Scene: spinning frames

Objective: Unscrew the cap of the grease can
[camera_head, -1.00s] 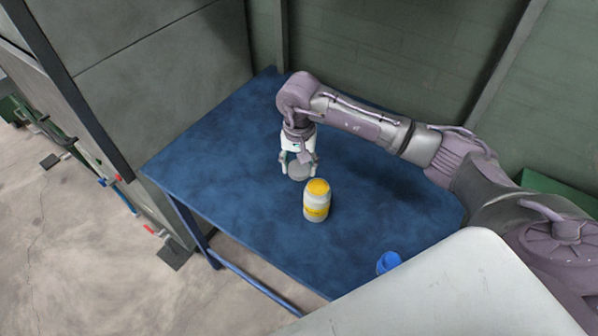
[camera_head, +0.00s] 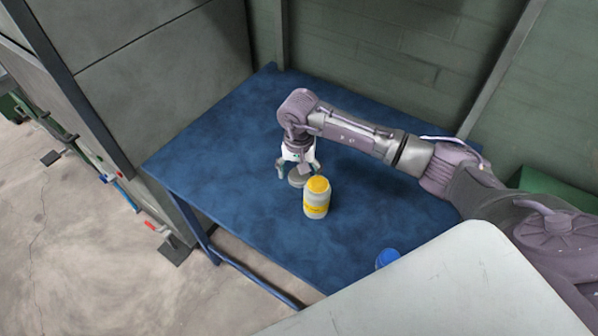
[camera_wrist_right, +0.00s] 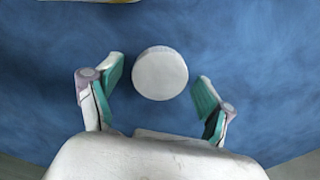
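The grease can (camera_head: 316,205) is a white jar with a yellow band and a yellow top face, upright on the blue table (camera_head: 220,150). A round, pale grey disc (camera_head: 296,179), which looks like the cap, is just left of and behind the can. My right gripper (camera_head: 298,172) is directly above the disc, with its fingers spread. In the right wrist view the disc (camera_wrist_right: 160,73) is between and beyond the open fingertips (camera_wrist_right: 160,80), with gaps on both sides. It appears to lie on the table. A yellow edge shows at the top of that view. My left gripper is not in view.
A blue object (camera_head: 386,258) stands near the table's front edge at the right, partly hidden. A grey-green wall (camera_head: 390,60) is behind the table and a cabinet (camera_head: 150,80) at the left. The table's left and back parts are clear.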

